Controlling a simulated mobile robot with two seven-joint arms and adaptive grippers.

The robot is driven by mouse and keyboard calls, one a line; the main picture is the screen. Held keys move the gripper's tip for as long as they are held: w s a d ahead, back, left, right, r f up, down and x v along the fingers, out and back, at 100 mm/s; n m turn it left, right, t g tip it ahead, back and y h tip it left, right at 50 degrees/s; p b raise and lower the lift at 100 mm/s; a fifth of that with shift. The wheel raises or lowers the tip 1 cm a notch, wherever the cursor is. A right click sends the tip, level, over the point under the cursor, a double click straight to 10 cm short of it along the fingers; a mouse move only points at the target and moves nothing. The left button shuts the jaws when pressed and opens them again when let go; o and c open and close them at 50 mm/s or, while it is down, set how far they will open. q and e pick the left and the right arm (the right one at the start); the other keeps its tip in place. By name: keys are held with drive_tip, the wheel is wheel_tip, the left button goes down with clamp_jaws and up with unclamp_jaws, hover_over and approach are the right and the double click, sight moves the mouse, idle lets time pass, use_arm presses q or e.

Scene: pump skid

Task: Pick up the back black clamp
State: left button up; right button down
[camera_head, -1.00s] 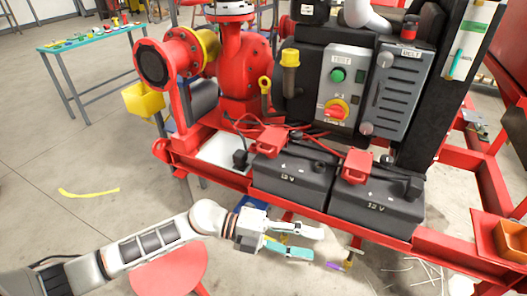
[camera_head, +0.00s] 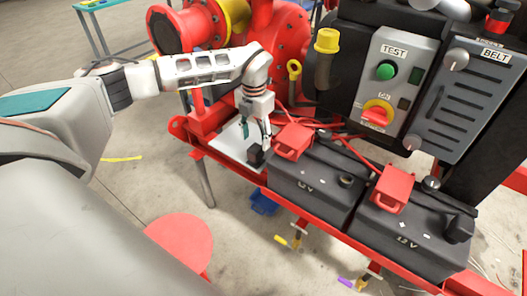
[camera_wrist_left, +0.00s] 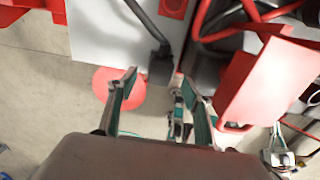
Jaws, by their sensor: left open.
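A black clamp (camera_head: 256,157) sits at the left end of the left battery (camera_head: 312,185), beside a pale plate (camera_head: 230,143). In the left wrist view the black clamp (camera_wrist_left: 161,68) hangs on a black cable, just beyond the fingertips. My left gripper (camera_head: 264,138) points down over it. In the wrist view its open fingers (camera_wrist_left: 157,78) stand on either side of the clamp's lower end, with nothing visibly held. Contact cannot be told. Another black clamp-like piece (camera_head: 459,228) is at the right end of the right battery (camera_head: 410,232). My right gripper is not in view.
Red clamps (camera_head: 294,141) and (camera_head: 392,188) sit on the batteries, with red cables behind them. The red skid rail (camera_head: 240,174) runs in front. A control box (camera_head: 388,90) stands behind. A red round stool (camera_head: 180,243) is on the floor.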

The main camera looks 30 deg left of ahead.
sight(254, 149)
use_arm(q)
drive_tip(key=shift+f, duration=0.5)
drive_tip(key=shift+s+f, duration=0.35)
drive_tip(key=shift+f, duration=0.3)
wheel_tip(254, 149, down, 5)
drive_tip(key=shift+s+f+b, duration=0.1)
drive_tip(key=shift+f+b, duration=0.1)
drive_tip(key=shift+b, duration=0.3)
drive_tip(key=shift+r, duration=0.1)
clamp_jaws()
